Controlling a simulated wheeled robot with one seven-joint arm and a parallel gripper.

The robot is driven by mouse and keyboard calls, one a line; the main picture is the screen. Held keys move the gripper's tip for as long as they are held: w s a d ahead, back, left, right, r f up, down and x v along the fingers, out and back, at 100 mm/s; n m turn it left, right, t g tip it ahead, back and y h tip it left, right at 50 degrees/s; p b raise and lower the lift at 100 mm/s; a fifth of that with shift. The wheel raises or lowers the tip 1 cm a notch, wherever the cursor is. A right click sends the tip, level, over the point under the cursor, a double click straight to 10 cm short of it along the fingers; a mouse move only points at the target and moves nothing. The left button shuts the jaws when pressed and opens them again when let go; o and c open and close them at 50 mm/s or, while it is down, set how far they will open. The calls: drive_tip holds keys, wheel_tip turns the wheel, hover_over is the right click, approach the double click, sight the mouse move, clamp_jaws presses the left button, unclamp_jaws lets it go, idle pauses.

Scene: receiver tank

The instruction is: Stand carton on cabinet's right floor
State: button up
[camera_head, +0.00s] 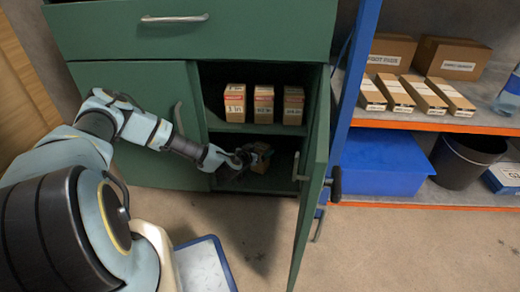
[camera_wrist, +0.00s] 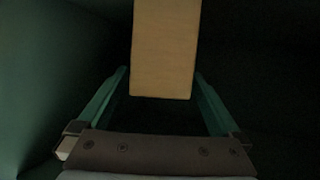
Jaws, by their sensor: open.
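The carton (camera_head: 263,157) is small and brown and is inside the lower right compartment of the green cabinet (camera_head: 140,88). In the wrist view the carton (camera_wrist: 165,50) shows as a plain tan face between and just beyond my fingers. My gripper (camera_head: 250,157) reaches through the open right door into that compartment. In the wrist view its two green fingers (camera_wrist: 160,92) are apart, one on each side of the carton, with dark gaps beside it. The carton's base and the cabinet's right floor (camera_head: 262,181) around it are dark, so contact there is hard to tell.
Three cartons (camera_head: 264,104) stand on the shelf above my gripper. The open cabinet door (camera_head: 313,175) stands to the right of my arm. A rack with a blue bin (camera_head: 382,164), a black bucket (camera_head: 464,160) and boxes (camera_head: 425,94) is at right.

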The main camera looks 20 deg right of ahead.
drive_tip(key=p+v, duration=0.3)
drive_tip(key=v, duration=0.8)
drive_tip(key=shift+r+p, duration=0.2)
drive_tip(key=shift+p, duration=0.1)
drive_tip(key=shift+a, duration=0.2)
